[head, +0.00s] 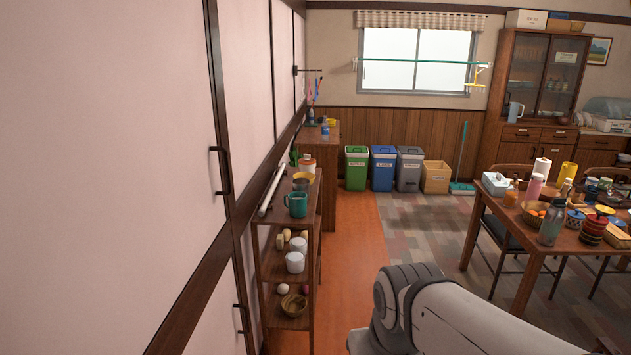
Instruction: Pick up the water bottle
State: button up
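A grey-green water bottle (551,224) stands upright near the front edge of the wooden dining table (496,208) at the right. A pink bottle (534,187) stands behind it to the left; I cannot tell which of the two the task means. My arm crosses the bottom of the view, below and in front of the table. My gripper is out of view, so its fingers and anything in them are hidden.
The table also holds a basket of oranges (531,217), stacked bowls (592,228) and a tissue box (495,184). Chairs stand around it. A narrow shelf (284,257) stands along the left wall. Open floor (430,240) lies between shelf and table.

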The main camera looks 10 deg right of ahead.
aim_at(325, 128)
jog(key=z, duration=1.6)
jog(key=i, duration=2.5)
jog(key=u, duration=2.25)
jog(key=i, duration=0.95)
jog(key=z, duration=0.05)
